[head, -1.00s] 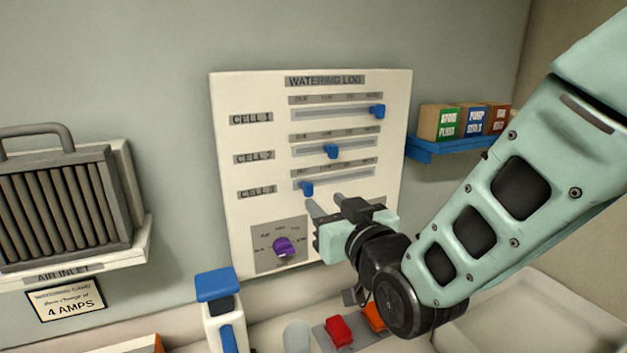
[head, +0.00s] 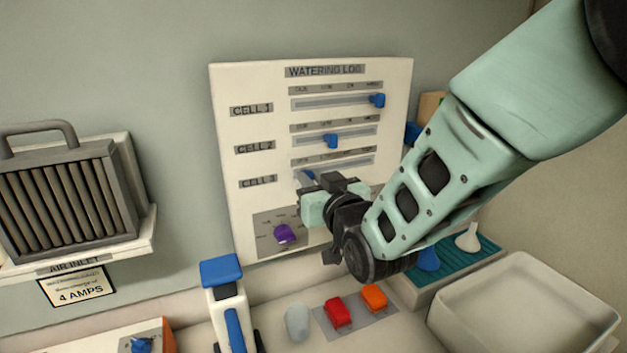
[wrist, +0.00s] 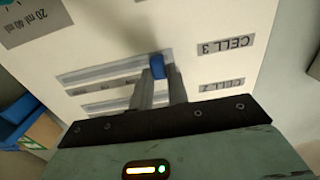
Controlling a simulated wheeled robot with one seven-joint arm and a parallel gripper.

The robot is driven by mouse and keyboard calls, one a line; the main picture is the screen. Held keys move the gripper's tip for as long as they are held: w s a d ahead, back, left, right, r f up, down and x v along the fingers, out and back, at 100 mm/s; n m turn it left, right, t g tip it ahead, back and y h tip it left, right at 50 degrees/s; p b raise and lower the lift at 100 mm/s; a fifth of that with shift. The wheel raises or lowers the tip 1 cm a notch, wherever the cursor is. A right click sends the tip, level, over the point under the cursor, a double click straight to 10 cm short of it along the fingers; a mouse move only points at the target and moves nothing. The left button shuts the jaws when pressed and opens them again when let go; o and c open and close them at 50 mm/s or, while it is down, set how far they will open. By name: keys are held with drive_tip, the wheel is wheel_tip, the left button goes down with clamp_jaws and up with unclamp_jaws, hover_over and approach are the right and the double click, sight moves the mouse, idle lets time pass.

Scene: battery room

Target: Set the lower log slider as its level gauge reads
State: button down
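The white watering log board (head: 235,110) hangs on the wall with three sliders. The lowest, cell 3, has a blue knob (head: 308,176) near the left end of its slot, partly hidden by my gripper (head: 303,181). In the wrist view, which is upside down, the same knob (wrist: 158,66) sits between the fingertips of my gripper (wrist: 160,75). The fingers stand apart on either side of it, with a narrow gap visible; firm contact cannot be made out. The cell 3 label (wrist: 226,45) is beside it. I see no level gauge.
The cell 1 knob (head: 377,100) is at the far right of its slot, the cell 2 knob (head: 331,141) near the middle. A purple dial (head: 284,233) sits below the sliders.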

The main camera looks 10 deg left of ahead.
drive_tip(key=w+d+b, duration=0.2)
drive_tip(key=d, duration=0.1)
drive_tip(key=shift+w+d+f+b, duration=0.15)
drive_tip(key=shift+w+d+b, duration=0.1)
drive_tip(key=shift+w+b, duration=0.05)
drive_tip(key=shift+w+d, duration=0.2)
drive_tip(key=shift+d, duration=0.05)
drive_tip(key=shift+r, duration=0.2)
drive_tip(key=c, duration=1.4)
unclamp_jaws()
drive_tip(key=shift+o, duration=0.2)
drive_tip(key=b+v, duration=0.6)
drive_tip(key=v, duration=1.1)
drive_tip(key=shift+s+d, duration=0.15)
drive_tip(key=shift+s, duration=0.05)
